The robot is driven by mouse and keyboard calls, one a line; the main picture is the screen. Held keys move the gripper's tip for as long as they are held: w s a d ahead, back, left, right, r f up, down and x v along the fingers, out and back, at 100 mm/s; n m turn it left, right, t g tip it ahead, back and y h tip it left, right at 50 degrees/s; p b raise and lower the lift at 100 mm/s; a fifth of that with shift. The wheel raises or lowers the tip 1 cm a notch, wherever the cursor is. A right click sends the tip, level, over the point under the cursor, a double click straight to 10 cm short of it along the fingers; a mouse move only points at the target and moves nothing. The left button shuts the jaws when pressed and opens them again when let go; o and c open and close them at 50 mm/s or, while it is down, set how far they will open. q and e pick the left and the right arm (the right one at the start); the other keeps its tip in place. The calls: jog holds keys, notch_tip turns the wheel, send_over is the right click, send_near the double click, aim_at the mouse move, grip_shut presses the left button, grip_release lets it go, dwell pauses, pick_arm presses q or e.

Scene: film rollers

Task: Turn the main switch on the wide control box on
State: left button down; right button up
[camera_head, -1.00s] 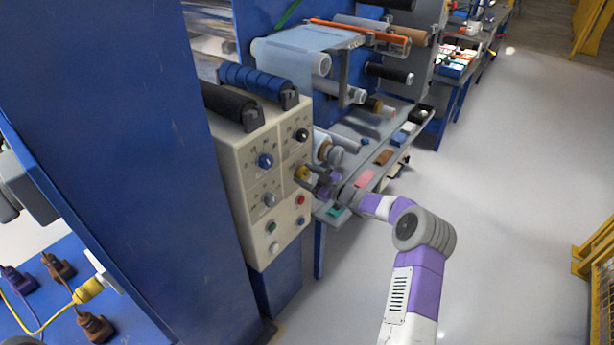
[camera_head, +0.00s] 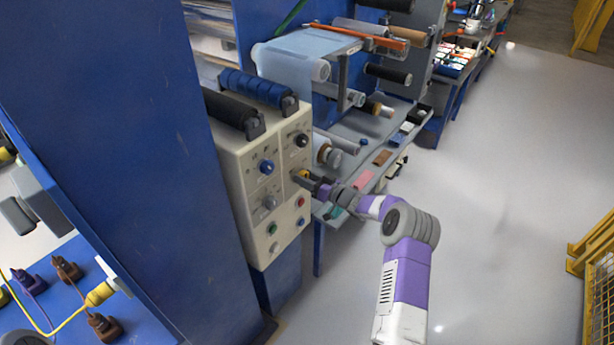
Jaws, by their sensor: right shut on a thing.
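The wide control box (camera_head: 250,185) is cream-coloured and stands at the left centre, with knobs and buttons on its front panel. A switch with a yellow part (camera_head: 303,173) sits on the panel's right column and is partly hidden by my gripper. My right gripper (camera_head: 304,180) is at the panel, shut on this switch. The switch's exact angle is too small to tell. My left gripper is out of view.
A blue knob (camera_head: 267,167), a black knob (camera_head: 302,140) and a grey knob (camera_head: 269,203) are close by on the panel. A tall blue panel (camera_head: 120,150) stands left of the box. The grey floor (camera_head: 500,200) at right is clear.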

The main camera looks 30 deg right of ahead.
jog(key=shift+f+m+p, duration=0.15)
jog(key=shift+m+p, duration=0.55)
jog(key=shift+m, duration=2.3)
jog(key=o, duration=1.1)
jog(key=shift+c, duration=0.2)
jog(key=shift+d, duration=0.1)
jog(key=p+v, duration=0.1)
jog(key=v, duration=0.6)
jog(key=shift+s, duration=0.25)
